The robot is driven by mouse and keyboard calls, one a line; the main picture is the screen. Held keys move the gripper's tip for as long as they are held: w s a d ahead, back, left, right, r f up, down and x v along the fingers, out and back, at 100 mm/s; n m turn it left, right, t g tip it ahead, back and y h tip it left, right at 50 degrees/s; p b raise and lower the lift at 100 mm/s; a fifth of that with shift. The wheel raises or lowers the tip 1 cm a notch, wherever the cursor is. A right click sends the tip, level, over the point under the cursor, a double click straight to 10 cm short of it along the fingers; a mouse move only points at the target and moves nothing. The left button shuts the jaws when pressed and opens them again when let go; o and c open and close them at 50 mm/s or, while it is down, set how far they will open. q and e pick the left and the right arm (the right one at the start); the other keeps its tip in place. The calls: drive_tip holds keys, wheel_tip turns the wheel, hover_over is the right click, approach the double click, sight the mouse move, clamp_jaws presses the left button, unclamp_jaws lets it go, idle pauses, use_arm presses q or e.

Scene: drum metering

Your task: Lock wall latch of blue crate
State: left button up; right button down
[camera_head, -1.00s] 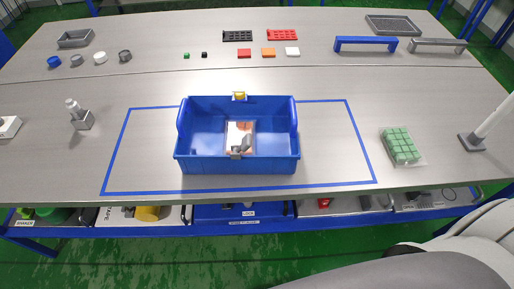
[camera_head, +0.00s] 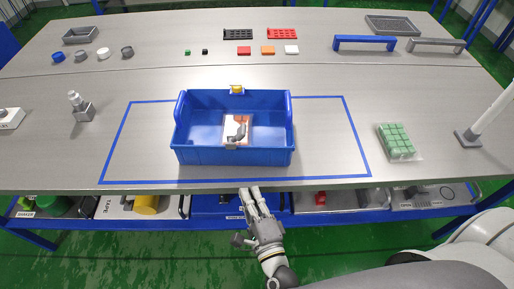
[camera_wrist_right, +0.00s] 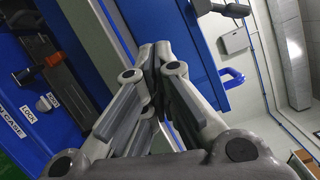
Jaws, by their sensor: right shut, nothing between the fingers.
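The blue crate (camera_head: 200,155) stands upright on the table inside a blue tape outline. A yellow-topped latch (camera_head: 237,89) is at the middle of its far wall. Another small latch (camera_head: 232,146) is at the middle of its near wall; its position is too small to tell. A bag with orange and dark contents (camera_head: 236,128) lies in the crate. My right gripper (camera_head: 250,192) is shut and empty at the table's front edge, below the near wall and apart from it. Its closed fingers fill the middle of the right wrist view (camera_wrist_right: 156,55). My left gripper is not in view.
Blue drawers and bins (camera_head: 210,203) sit under the front table edge, close to my right gripper. A pack of green cubes (camera_head: 396,141) lies right of the tape outline. The table beside the crate is clear.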

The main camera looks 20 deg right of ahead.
sight(238, 136)
wheel_tip(238, 136, up, 8)
drive_tip(key=d+m+t+h, duration=0.1)
drive_tip(key=d+m+h, duration=0.1)
drive_tip(key=m, duration=0.3)
drive_tip(key=shift+s+d+f+h, duration=0.25)
drive_tip(key=shift+s+d+h, duration=0.1)
drive_tip(key=shift+h, duration=0.05)
drive_tip(key=w+d+r+p, duration=0.1)
drive_tip(key=w+p, duration=0.2)
drive_tip(key=w, duration=0.7)
drive_tip(key=shift+d+r, duration=0.15)
drive_tip(key=shift+s+r, duration=0.1)
